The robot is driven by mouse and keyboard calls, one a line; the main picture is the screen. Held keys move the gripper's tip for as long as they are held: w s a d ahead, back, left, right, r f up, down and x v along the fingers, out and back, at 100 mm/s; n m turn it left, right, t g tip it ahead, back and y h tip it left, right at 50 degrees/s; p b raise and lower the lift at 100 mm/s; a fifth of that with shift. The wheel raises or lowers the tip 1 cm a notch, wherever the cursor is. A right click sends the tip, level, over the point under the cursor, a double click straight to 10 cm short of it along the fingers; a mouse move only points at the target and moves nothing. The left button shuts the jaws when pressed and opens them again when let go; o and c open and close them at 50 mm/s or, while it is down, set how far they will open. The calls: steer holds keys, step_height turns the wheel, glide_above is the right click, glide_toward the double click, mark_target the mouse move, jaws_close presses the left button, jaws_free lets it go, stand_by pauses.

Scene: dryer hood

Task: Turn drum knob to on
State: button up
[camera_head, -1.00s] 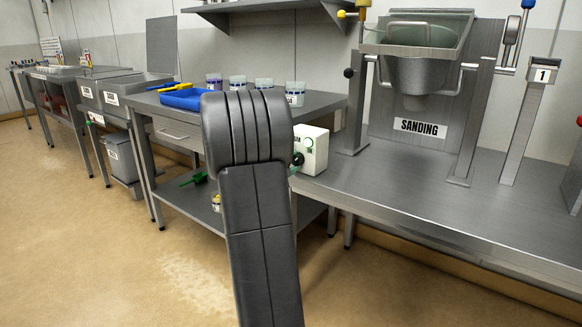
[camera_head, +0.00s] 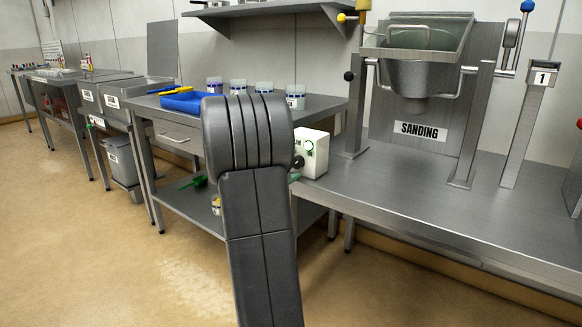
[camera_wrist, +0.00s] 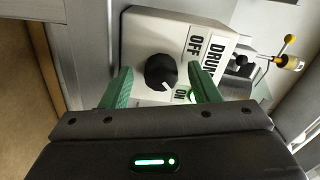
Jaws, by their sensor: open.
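The white drum control box (camera_head: 318,152) sits at the left end of the steel bench, partly hidden behind my arm. In the wrist view the box (camera_wrist: 140,28) carries DRUM, OFF and ON labels. Its round black knob (camera_wrist: 160,70) has a white pointer mark facing down and to the right, towards the ON side. My gripper (camera_wrist: 160,74) is open, with one green finger on each side of the knob. Gaps show between the fingers and the knob. In the head view a bit of green finger (camera_head: 294,178) shows below the knob.
The SANDING hopper (camera_head: 415,75) stands on the steel bench (camera_head: 440,205) to the right of the box. A side table to the left holds a blue tray (camera_head: 185,102) and several jars. A yellow-handled part (camera_wrist: 290,62) lies beyond the box in the wrist view.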

steer(key=p+v, duration=0.3)
steer(key=v, duration=1.1)
steer(key=shift+w+d, duration=0.1)
steer(key=shift+w, duration=0.05)
steer(key=b+x, duration=0.3)
steer(key=x, duration=1)
steer(key=shift+w+d, duration=0.2)
steer(key=shift+w, duration=0.1)
